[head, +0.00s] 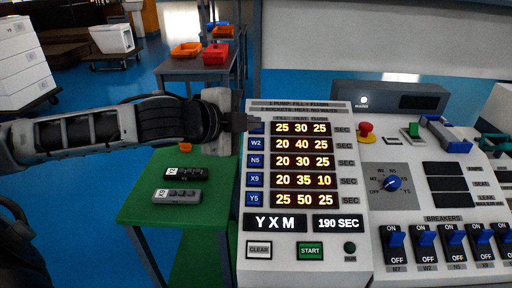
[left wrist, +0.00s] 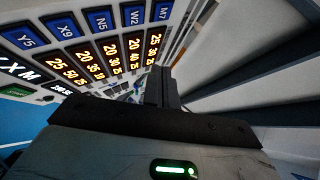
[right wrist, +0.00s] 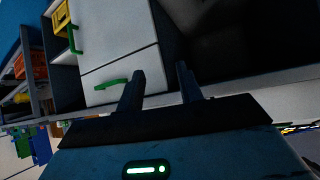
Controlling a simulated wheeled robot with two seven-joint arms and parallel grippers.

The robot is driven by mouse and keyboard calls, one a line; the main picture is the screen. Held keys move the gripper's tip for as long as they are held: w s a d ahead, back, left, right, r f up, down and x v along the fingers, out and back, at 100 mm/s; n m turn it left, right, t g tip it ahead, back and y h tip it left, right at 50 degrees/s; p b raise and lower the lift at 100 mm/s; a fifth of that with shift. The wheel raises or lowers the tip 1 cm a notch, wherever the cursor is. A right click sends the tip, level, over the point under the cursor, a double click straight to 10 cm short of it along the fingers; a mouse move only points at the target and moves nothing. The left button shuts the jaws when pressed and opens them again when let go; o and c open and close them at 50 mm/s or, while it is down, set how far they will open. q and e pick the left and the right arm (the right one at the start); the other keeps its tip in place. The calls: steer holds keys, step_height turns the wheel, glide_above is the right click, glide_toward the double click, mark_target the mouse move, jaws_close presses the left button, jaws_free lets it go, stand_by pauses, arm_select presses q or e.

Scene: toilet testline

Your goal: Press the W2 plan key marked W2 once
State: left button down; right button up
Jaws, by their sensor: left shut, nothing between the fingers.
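The blue W2 key (head: 256,143) is second from the top in the column of plan keys left of the lit number rows. It also shows in the left wrist view (left wrist: 132,16). My left gripper (head: 252,122) is shut and empty. Its tips are at the top key, just above W2, and partly hide that top key in the head view. In the left wrist view the top key reads M7 (left wrist: 162,11). I cannot tell whether the tips touch the panel. My right gripper (right wrist: 160,70) is open and empty, seen only in the right wrist view.
Below the rows, displays read YXM (head: 276,223) and 190 SEC (head: 338,224), above CLEAR (head: 259,250) and START (head: 310,250) keys. A red stop button (head: 366,129), blue dial (head: 392,183) and breakers (head: 426,238) are at right. A green table (head: 150,215) holds two small devices.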

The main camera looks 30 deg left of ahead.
mark_target(256, 143)
arm_select(q)
steer(key=f, duration=0.1)
steer(key=w+f+b, duration=0.1)
steer(key=a+f, duration=0.1)
steer(key=shift+w+f+b, duration=0.25)
steer(key=shift+w+b, duration=0.05)
steer(key=shift+w, duration=0.05)
steer(key=shift+w+a+f, duration=0.25)
steer(key=shift+w+f, duration=0.1)
steer(key=shift+f, duration=0.45)
arm_select(e)
steer(key=shift+w+a+f, duration=0.2)
steer(key=shift+f, duration=0.05)
steer(key=shift+s, duration=0.1)
steer(key=shift+w+a+r, duration=0.1)
steer(key=shift+w, duration=0.2)
steer(key=shift+s, duration=0.2)
arm_select(q)
steer(key=shift+w+f, duration=0.1)
arm_select(e)
steer(key=shift+s, duration=0.1)
arm_select(q)
steer(key=shift+w+a+f, duration=0.1)
steer(key=shift+f, duration=0.15)
